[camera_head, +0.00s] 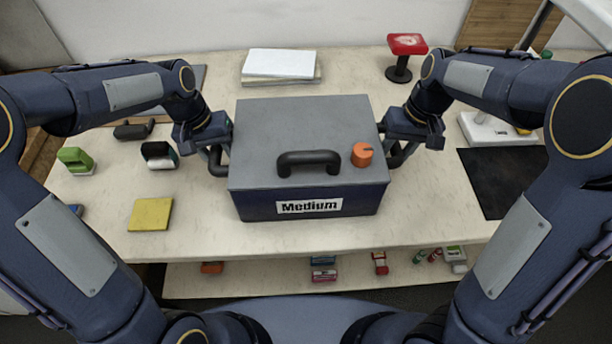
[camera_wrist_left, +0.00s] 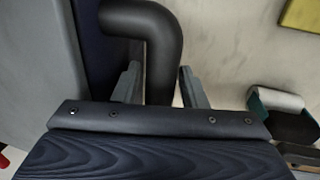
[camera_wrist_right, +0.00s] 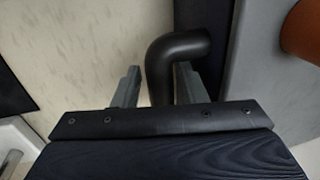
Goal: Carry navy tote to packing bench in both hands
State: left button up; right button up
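The navy tote (camera_head: 310,205) rests on the pale bench top (camera_head: 420,215). It has a grey lid with a black handle, an orange knob (camera_head: 362,155) and a "Medium" label. My left gripper (camera_head: 215,150) is at the tote's left side handle, and my right gripper (camera_head: 400,145) is at its right side handle. In the left wrist view the black side handle (camera_wrist_left: 158,50) lies between my open fingers, with narrow gaps. In the right wrist view the other side handle (camera_wrist_right: 172,60) lies between the fingers, with a gap on the left; the right finger is partly hidden.
Left of the tote are a yellow pad (camera_head: 150,214), a green block (camera_head: 75,160) and a small dark-and-white item (camera_head: 159,155). Behind are a white stack (camera_head: 281,65) and a red-topped stand (camera_head: 406,45). A black mat (camera_head: 503,180) lies right. A lower shelf (camera_head: 340,275) holds small items.

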pick_arm(q)
jog(key=shift+o, duration=0.4)
pick_arm(e)
jog(key=shift+o, duration=0.4)
pick_arm(q)
jog(key=shift+r, duration=0.1)
jog(key=shift+r, duration=0.3)
pick_arm(e)
jog(key=shift+r, duration=0.25)
pick_arm(q)
notch_tip(320, 180, up, 11)
jog(key=a, duration=0.2)
jog(key=shift+a, duration=0.2)
pick_arm(e)
notch_tip(320, 180, up, 11)
jog(key=d, duration=0.2)
jog(key=shift+r, duration=0.15)
jog(key=shift+d, duration=0.1)
